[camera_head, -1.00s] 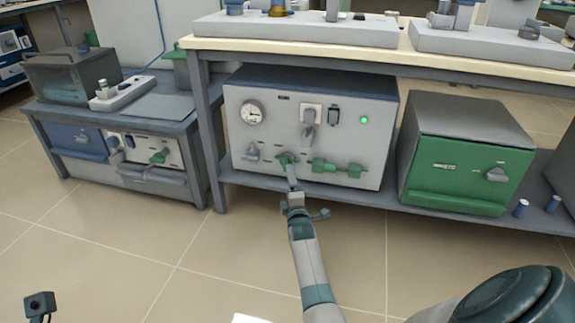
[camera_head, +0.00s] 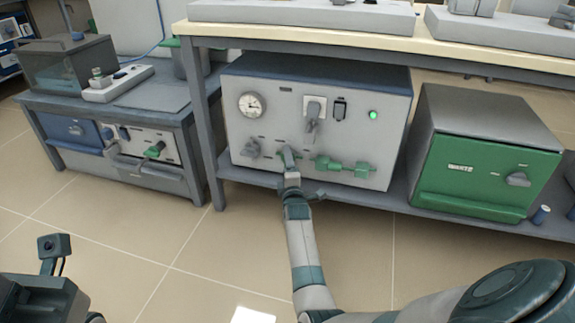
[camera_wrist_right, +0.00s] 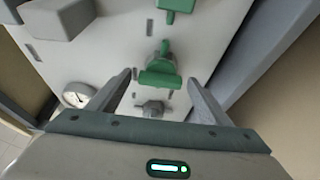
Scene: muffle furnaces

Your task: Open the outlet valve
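A grey furnace cabinet (camera_head: 262,100) stands on the shelf under the bench. Its front has a gauge, a grey lever handle, a green light and valves along the bottom. A green valve handle (camera_wrist_right: 160,74) lies between the fingers of my right gripper (camera_wrist_right: 158,80). The fingers are open, one on each side of the handle; contact cannot be told. In the head view my right gripper (camera_head: 289,160) covers most of this valve. A second green valve (camera_head: 345,167) is to its right and a grey knob (camera_head: 251,149) to its left. I cannot read the valve labels. My left gripper's fingers are out of view.
A low bench (camera_head: 165,108) with a blue-and-white unit is at the left, beside the table leg (camera_head: 205,130). Floor in front is clear.

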